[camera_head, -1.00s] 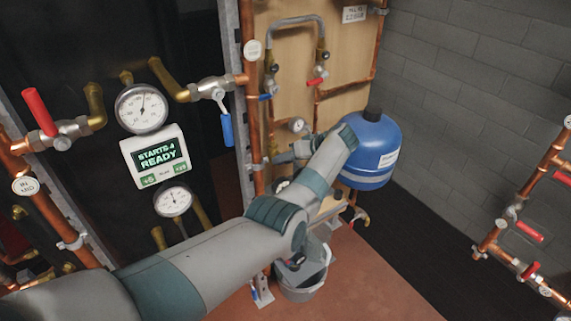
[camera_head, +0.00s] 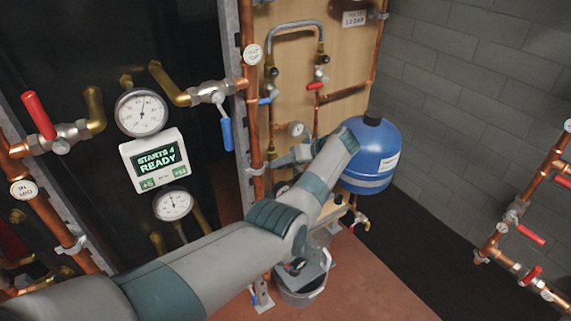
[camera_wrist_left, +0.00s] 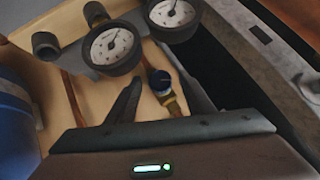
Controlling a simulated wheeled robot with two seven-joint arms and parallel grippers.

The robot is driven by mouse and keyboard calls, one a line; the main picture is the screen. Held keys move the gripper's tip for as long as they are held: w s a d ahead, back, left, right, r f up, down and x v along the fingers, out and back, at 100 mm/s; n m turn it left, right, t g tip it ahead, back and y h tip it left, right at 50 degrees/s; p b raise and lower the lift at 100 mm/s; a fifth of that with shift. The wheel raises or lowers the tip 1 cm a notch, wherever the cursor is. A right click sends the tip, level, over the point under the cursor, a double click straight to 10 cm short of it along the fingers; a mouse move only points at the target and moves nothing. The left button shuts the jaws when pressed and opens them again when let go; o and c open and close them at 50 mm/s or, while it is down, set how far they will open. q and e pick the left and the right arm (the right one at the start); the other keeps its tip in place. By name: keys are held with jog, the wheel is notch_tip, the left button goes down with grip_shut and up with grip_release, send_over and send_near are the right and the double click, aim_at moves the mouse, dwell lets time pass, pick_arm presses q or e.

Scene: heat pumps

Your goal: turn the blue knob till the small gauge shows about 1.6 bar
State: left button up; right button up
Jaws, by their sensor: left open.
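The blue knob (camera_wrist_left: 159,80) sits on a brass fitting in the left wrist view, its top dark blue. My left gripper (camera_wrist_left: 162,88) is open, with one dark finger on each side of the knob; I cannot tell whether either touches it. Two round white gauges are above the knob: one on the left (camera_wrist_left: 112,46) and one cut by the top edge (camera_wrist_left: 172,12). Their readings are too small to tell. In the head view my left gripper (camera_head: 278,161) is at the wooden panel, below a small gauge (camera_head: 296,129). The knob is hidden there. My right gripper is not in view.
A blue tank (camera_head: 372,155) stands right of my left wrist. Copper pipes (camera_head: 250,110) and red- and blue-handled valves surround the panel. A grey bucket (camera_head: 302,290) is on the floor below. A display (camera_head: 158,160) between two larger gauges reads "STARTS 4 READY".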

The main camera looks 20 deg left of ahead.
pick_arm(q)
jog(key=b+v, duration=0.2)
jog(key=v, duration=1.5)
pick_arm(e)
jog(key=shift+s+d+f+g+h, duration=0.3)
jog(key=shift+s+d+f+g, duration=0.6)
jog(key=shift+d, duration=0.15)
pick_arm(q)
jog(key=shift+d+r, duration=0.1)
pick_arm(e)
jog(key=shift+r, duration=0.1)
